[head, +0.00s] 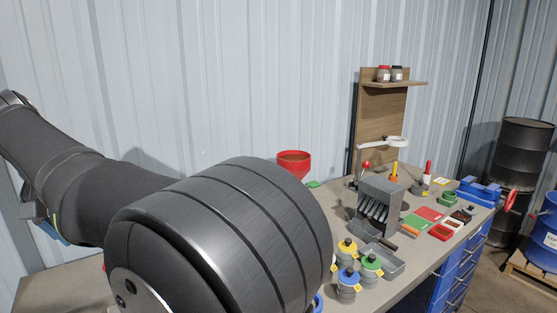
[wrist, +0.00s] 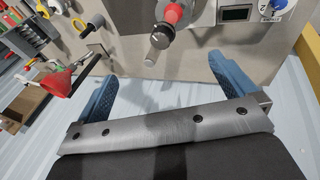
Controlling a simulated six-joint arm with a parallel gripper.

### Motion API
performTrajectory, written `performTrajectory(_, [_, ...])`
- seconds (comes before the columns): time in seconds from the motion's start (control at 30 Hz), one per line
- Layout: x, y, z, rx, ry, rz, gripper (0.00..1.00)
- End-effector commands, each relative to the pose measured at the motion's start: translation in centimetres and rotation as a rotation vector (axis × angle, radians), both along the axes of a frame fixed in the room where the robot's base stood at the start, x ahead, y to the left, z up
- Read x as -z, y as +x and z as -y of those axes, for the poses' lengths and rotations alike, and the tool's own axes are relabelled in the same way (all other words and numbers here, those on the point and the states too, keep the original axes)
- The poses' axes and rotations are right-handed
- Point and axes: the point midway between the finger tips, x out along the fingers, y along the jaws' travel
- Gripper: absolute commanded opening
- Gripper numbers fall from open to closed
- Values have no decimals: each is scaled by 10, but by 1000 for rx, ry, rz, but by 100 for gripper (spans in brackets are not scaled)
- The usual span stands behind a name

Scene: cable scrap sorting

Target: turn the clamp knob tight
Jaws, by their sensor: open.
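My gripper (wrist: 166,70) is open in the wrist view, with its two blue fingers spread wide and nothing between them. Beyond the fingertips, near the top middle, is a red part (wrist: 173,14) with a round metal knob (wrist: 161,37) at its end. The knob lies between the fingers' lines and appears apart from both. I cannot tell for certain that it is the clamp knob. In the head view my dark arm fills the left and centre, and the gripper is hidden.
In the wrist view a small display (wrist: 236,14) and a blue dial (wrist: 275,5) are right of the knob. In the head view, yellow (head: 347,247), blue (head: 347,278) and green (head: 371,264) topped canisters and a grey slotted rack (head: 378,205) crowd the bench.

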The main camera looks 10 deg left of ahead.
Motion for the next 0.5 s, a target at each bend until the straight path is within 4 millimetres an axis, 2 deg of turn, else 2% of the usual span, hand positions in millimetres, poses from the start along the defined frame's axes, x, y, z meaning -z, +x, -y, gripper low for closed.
performTrajectory(0.03, [8, 3, 2, 2, -2, -1, 100])
performTrajectory(0.3, [-40, -16, -5, -2, 4, 1, 100])
performTrajectory(0.5, [-64, -26, -8, -1, 1, 0, 100])
